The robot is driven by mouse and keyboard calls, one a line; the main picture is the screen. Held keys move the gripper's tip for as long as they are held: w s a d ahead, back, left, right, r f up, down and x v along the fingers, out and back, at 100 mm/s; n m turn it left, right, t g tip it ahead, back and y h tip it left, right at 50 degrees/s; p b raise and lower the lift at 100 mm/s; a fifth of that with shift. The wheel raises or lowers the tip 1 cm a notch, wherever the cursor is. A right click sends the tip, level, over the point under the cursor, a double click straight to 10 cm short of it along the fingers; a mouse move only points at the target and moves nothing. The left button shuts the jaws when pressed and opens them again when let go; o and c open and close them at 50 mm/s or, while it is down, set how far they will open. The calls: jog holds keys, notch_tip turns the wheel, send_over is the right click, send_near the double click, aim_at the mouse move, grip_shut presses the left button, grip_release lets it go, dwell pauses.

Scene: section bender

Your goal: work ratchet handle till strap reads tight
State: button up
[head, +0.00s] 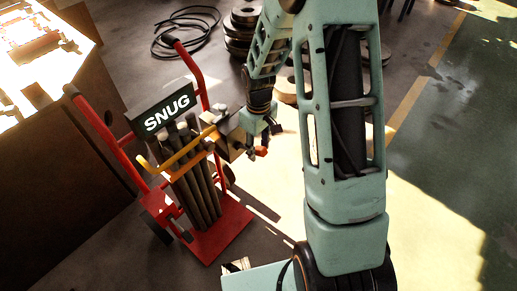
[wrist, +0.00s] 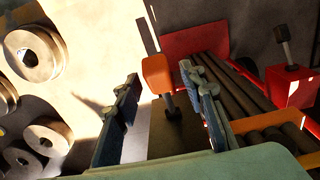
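A red hand truck (head: 228,236) carries a bundle of dark bars (head: 196,190), with a yellow-orange strap or bar (head: 182,152) across them. A dark sign (head: 165,110) on the truck reads "SNUG". A ratchet box (head: 229,136) sits at the bundle's right side. Its handle ends in an orange grip (wrist: 157,72) on a dark stem; an orange tip also shows in the head view (head: 262,152). My gripper (wrist: 159,78) is open, its two blue fingers on either side of the orange grip. Gaps show between fingers and grip in the wrist view.
A brown bench (head: 60,140) stands left of the truck. Stacked round discs (head: 240,30) and a coiled black cable (head: 185,38) lie behind.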

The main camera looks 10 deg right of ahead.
jog(key=shift+f, duration=0.1)
jog(key=shift+c, duration=0.6)
grip_shut()
